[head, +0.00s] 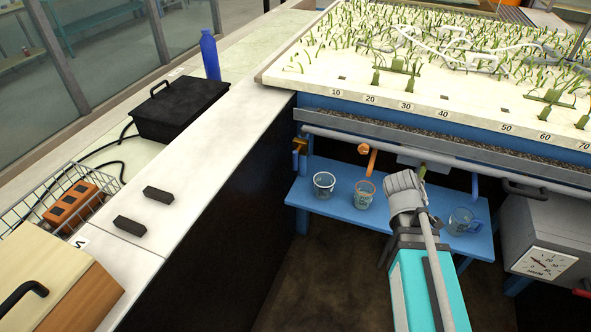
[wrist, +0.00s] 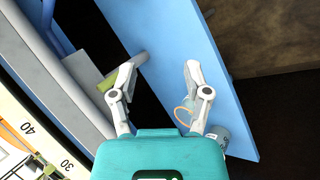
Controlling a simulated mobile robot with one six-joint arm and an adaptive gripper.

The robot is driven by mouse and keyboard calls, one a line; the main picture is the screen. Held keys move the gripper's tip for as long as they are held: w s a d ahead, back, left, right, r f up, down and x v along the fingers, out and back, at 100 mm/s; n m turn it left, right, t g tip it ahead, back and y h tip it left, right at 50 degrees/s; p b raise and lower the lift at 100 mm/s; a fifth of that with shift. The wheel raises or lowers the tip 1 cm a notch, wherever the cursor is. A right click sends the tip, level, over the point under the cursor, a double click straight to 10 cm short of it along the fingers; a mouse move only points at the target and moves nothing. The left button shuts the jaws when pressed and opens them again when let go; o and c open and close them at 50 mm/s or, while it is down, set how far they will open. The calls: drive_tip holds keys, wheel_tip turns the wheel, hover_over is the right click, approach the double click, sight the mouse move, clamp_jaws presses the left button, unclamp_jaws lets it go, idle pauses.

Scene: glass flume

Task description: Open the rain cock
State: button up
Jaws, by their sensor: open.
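Several cocks hang from the grey pipe (head: 450,160) under the planted bed. One is brass-yellow (head: 300,152), one is orange (head: 368,158), one is olive-green (head: 422,171) and one is blue (head: 475,187). No label tells which is the rain cock. My gripper (head: 405,188) is in front of the pipe near the olive-green cock. In the wrist view my gripper (wrist: 160,72) is open, with nothing seen between its fingers. The olive-green piece (wrist: 107,83) shows beside the left finger, partly hidden by it; whether they touch I cannot tell.
A grey box with a dial (head: 541,262) stands at the right. A white ledge (head: 200,165) borders the left.

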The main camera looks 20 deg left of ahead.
drive_tip(key=w+a+f+n+t+b, duration=0.1)
drive_tip(key=w+a+n+t+b, duration=0.15)
drive_tip(key=a+n, duration=0.2)
drive_tip(key=w+a+f+n+t+b, duration=0.1)
drive_tip(key=a+f+n+t+b, duration=0.15)
drive_tip(key=a, duration=0.35)
drive_tip(key=n+t+y+b, duration=0.8)
drive_tip(key=n+b, duration=0.5)
drive_tip(key=n, duration=0.8)
approach(294, 161)
drive_tip(key=s, duration=0.1)
drive_tip(key=s+d+r+g, duration=0.1)
drive_tip(key=shift+s+d+r+y, duration=0.15)
drive_tip(key=shift+s+d+y, duration=0.05)
drive_tip(key=shift+s+y, duration=0.1)
drive_tip(key=shift+w, duration=0.15)
drive_tip(key=x, duration=1.3)
drive_tip(key=shift+w+a, duration=0.15)
drive_tip(key=shift+w, duration=0.05)
drive_tip(key=shift+c, duration=0.2)
clamp_jaws()
